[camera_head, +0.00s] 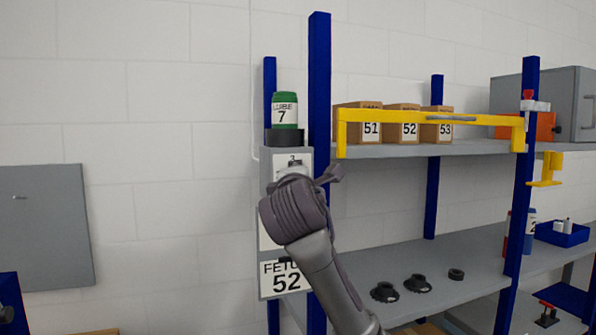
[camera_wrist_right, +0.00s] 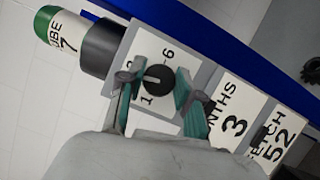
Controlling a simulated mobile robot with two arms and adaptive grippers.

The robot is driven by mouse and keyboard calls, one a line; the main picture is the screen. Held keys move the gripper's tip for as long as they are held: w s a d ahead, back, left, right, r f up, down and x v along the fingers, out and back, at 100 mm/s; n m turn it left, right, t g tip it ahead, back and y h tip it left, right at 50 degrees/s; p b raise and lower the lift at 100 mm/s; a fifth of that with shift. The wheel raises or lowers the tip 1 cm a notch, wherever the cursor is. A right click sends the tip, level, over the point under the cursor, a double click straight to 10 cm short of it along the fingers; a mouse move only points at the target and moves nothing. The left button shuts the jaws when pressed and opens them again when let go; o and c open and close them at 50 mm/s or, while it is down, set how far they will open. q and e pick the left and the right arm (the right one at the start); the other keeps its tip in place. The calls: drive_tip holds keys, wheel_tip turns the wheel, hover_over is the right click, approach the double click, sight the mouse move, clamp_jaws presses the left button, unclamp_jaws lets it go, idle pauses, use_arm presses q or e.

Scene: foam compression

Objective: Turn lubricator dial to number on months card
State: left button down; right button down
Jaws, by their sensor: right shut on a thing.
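The lubricator dial is a black round knob (camera_wrist_right: 158,79) on a light plate (camera_wrist_right: 186,62) with numbers around it; 1 and 6 are readable, and another is partly covered. I cannot tell which number the dial points at. My right gripper (camera_wrist_right: 157,92) has its teal-padded fingers on both sides of the knob, shut on it. The months card (camera_wrist_right: 233,120) reads 3, its word partly hidden by a finger. The green-topped lube canister (camera_head: 285,110) marked 7 stands above the plate. In the head view, my right wrist hides the dial and the months card.
A fetch card (camera_head: 284,279) reading 52 hangs below. A blue post (camera_head: 319,90) stands close to the right of the panel. A yellow bar (camera_head: 430,118) crosses in front of boxes 51, 52 and 53 (camera_head: 437,130). Black round parts (camera_head: 417,284) lie on the lower shelf.

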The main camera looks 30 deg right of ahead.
drive_tip(key=shift+m+g+p, duration=0.3)
drive_tip(key=shift+m+p, duration=0.05)
drive_tip(key=shift+m, duration=0.55)
drive_tip(key=c, duration=0.8)
unclamp_jaws()
drive_tip(key=v, duration=1.2)
drive_tip(key=shift+d+r, duration=0.1)
